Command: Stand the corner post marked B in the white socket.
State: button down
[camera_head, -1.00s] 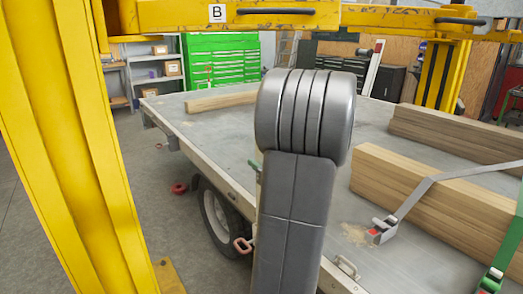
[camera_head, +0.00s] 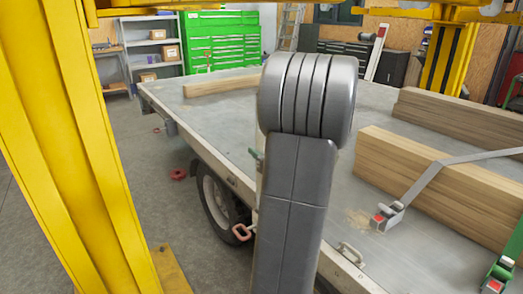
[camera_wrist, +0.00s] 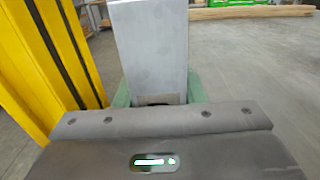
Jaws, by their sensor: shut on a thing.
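In the wrist view my gripper (camera_wrist: 160,98) has its green fingers on both sides of a flat grey post (camera_wrist: 150,45) and is shut on it. The post runs up out of the top of the frame, so its far end is hidden. No letter shows on the part in view. In the head view my arm covers the middle and hides most of the gripper and post; only a bit of green shows at the arm's left edge. I cannot make out a white socket in either view.
A flatbed trailer (camera_head: 215,125) fills the middle, with timber stacks (camera_head: 440,175) and a grey strap (camera_head: 425,180) on its right. A yellow lift column (camera_head: 75,150) stands close on the left, also in the wrist view (camera_wrist: 30,70).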

jog(key=shift+f+b, duration=3.55)
jog(key=shift+f, duration=1.05)
jog(key=c, duration=0.8)
grip_release()
jog(key=shift+c, duration=0.2)
jog(key=p+v, duration=0.2)
jog(key=v, duration=1.1)
jog(key=shift+s+d, duration=0.25)
jog(key=shift+s, duration=0.1)
jog(key=shift+w, duration=0.1)
